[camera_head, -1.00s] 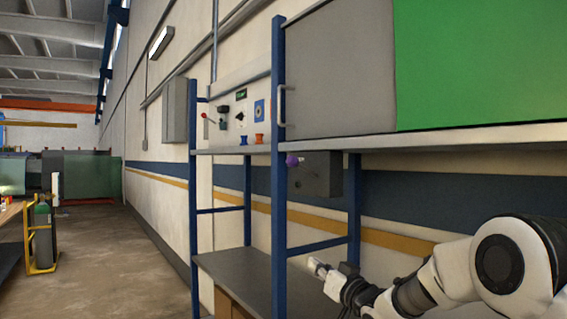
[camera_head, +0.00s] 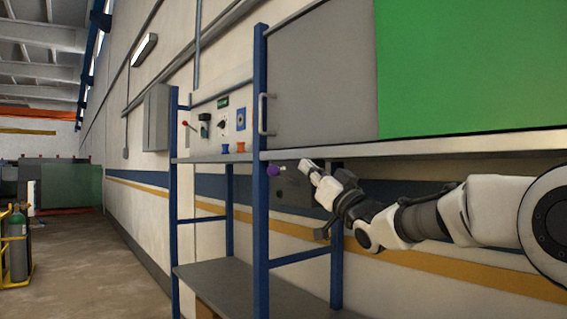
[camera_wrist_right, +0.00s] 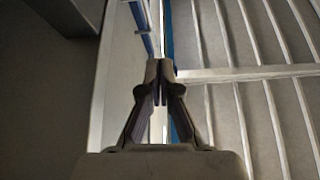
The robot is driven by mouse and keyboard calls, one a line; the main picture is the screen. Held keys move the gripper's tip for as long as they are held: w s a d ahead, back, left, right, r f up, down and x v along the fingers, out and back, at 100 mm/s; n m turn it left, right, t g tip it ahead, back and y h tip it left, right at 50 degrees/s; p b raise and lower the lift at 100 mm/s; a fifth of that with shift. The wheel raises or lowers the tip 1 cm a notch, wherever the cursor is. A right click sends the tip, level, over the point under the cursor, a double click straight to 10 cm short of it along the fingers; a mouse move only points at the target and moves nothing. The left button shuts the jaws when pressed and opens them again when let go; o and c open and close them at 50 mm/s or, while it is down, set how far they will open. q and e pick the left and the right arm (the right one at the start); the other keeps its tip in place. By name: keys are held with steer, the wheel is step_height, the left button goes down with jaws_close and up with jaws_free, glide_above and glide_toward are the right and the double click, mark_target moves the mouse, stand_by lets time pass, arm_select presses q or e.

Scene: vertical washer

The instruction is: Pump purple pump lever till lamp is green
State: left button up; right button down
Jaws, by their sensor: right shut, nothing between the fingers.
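The purple knob (camera_head: 274,170) of the pump lever shows under the shelf, by the blue post, in front of a dark grey box (camera_head: 292,192). My right gripper (camera_head: 307,166) is shut and empty, just right of the knob in the head picture and at about its height. I cannot tell how far apart they are in depth. In the right wrist view the gripper (camera_wrist_right: 158,72) has its fingers together and points up towards the ceiling; the knob is not seen there. I cannot make out a green lamp. My left gripper is not in view.
A blue-framed rack holds a control panel with a red-tipped lever (camera_head: 186,124) and orange and blue knobs. The shelf edge (camera_head: 400,149) runs above my right arm. A blue post (camera_head: 260,220) stands left of the knob.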

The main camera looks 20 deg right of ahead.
mark_target(285, 177)
steer(key=w+a+p, duration=0.3)
steer(key=w+p, duration=0.2)
steer(key=w, duration=0.4)
steer(key=shift+r, duration=0.2)
steer(key=shift+a, duration=0.1)
